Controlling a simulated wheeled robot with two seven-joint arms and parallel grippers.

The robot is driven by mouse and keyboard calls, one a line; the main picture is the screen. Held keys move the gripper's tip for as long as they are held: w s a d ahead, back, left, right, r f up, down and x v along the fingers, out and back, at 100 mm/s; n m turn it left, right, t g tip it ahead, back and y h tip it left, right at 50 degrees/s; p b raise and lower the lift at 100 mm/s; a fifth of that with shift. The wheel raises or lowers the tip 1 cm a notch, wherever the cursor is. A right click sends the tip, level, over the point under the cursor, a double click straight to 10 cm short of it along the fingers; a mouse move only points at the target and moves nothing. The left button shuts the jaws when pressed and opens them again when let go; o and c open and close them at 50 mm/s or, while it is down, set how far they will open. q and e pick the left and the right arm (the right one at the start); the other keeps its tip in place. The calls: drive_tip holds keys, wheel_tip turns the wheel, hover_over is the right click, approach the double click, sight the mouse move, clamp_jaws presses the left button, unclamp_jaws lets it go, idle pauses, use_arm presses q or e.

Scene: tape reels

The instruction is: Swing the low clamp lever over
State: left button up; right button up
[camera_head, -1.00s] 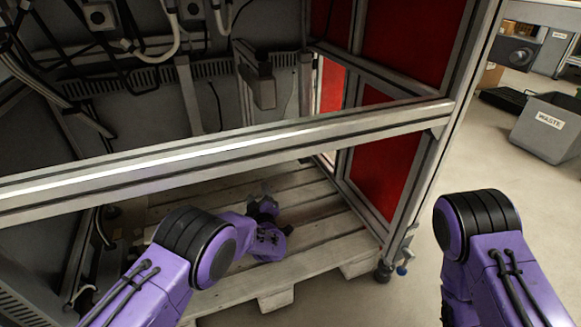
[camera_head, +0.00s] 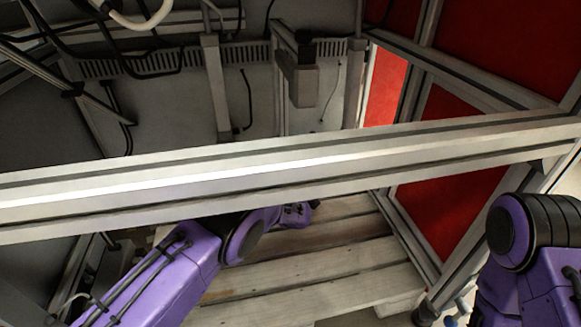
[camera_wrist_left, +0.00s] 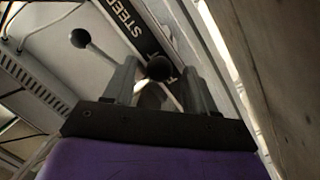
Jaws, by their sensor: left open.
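In the left wrist view my left gripper (camera_wrist_left: 159,72) is open, its two dark fingers pointing up the picture. A black ball knob (camera_wrist_left: 158,67) shows between the fingertips, with a grey rounded part below it. I cannot tell whether the fingers touch it. A second black ball knob (camera_wrist_left: 80,38) on a thin rod is to the left, outside the fingers. Which knob belongs to the low clamp lever is unclear. In the head view my left arm reaches under the metal crossbar, and its fingers are hidden. My right gripper is out of view.
The metal crossbar (camera_head: 300,160) spans the frame above my left arm. A wooden pallet (camera_head: 330,262) lies below, with red panels (camera_head: 450,200) to the right. A dark strip with white lettering (camera_wrist_left: 140,28) runs behind the knobs. Cables hang at the upper left.

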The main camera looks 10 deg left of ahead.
use_arm(q)
drive_tip(key=shift+w, duration=0.1)
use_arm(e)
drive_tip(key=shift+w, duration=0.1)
use_arm(q)
drive_tip(key=shift+r, duration=0.1)
drive_tip(key=shift+c, duration=0.3)
clamp_jaws()
